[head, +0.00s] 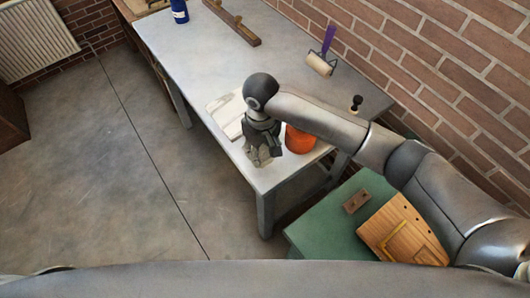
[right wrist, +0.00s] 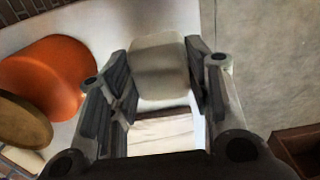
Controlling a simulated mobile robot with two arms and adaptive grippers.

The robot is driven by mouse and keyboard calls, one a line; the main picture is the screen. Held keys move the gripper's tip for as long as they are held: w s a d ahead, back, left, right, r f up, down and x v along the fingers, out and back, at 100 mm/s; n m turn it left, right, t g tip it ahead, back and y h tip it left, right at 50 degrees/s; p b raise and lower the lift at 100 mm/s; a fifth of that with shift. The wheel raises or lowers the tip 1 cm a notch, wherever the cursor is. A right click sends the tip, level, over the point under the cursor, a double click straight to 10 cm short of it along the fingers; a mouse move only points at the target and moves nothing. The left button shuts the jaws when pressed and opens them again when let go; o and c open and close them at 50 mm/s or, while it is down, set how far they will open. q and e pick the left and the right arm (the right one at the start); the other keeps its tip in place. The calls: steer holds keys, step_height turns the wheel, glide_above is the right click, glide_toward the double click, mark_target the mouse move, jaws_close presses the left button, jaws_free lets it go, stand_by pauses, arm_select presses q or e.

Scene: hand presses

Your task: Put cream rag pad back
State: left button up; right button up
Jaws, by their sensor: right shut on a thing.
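My right gripper (head: 262,156) is over the near end of the grey table, beside a flat pale slab. In the right wrist view, the right gripper (right wrist: 158,82) is shut on the cream rag pad (right wrist: 158,66), a rounded cream block between its two fingers. In the head view the pad is mostly hidden by the gripper and hard to make out. I cannot tell whether the pad touches the table. My left gripper is not in view.
The pale slab (head: 226,113) lies on the table (head: 185,60). An orange rounded object (head: 299,141) stands close right of the gripper. A roller (head: 321,62) and a small dark-knobbed tool (head: 356,103) lie farther back. A green surface (head: 318,233) holds a wooden board (head: 398,230).

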mark_target(266, 150)
steer(key=f, duration=0.2)
steer(key=d+f, duration=0.1)
steer(key=shift+w+f, duration=0.2)
steer(key=shift+w, duration=0.05)
steer(key=shift+a+f, duration=0.15)
steer(key=shift+f, duration=0.2)
steer(key=o, duration=1)
steer(key=shift+f, duration=0.15)
step_height(266, 150, up, 12)
steer(key=shift+r+b, duration=0.2)
steer(key=shift+b, duration=0.35)
